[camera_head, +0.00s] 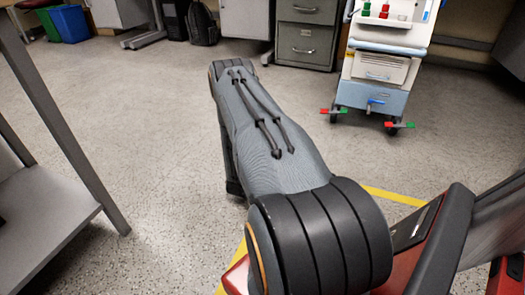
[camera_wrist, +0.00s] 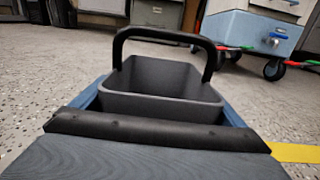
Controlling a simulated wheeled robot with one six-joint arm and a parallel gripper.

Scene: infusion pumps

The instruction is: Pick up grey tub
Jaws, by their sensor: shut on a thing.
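The grey tub (camera_wrist: 160,105) shows in the wrist view, close in front of the camera. It is an open box with dark grey walls, seems empty, and appears about level. A black arched bar (camera_wrist: 165,34) stands over its far part; I cannot tell whether it is the tub's handle. My gripper (camera_wrist: 158,128) is shut on the tub at its near side, behind a thick dark bar. The fingertips and the contact are mostly hidden. In the head view my own arm hides the tub and the gripper.
A wheeled cart (camera_head: 378,75) with red and green casters stands at the upper right, beside a grey drawer cabinet (camera_head: 306,40). A metal shelf table (camera_head: 55,215) is at the left. Blue (camera_head: 70,24) and green bins stand far back. Speckled floor between is clear, with yellow tape (camera_head: 395,196).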

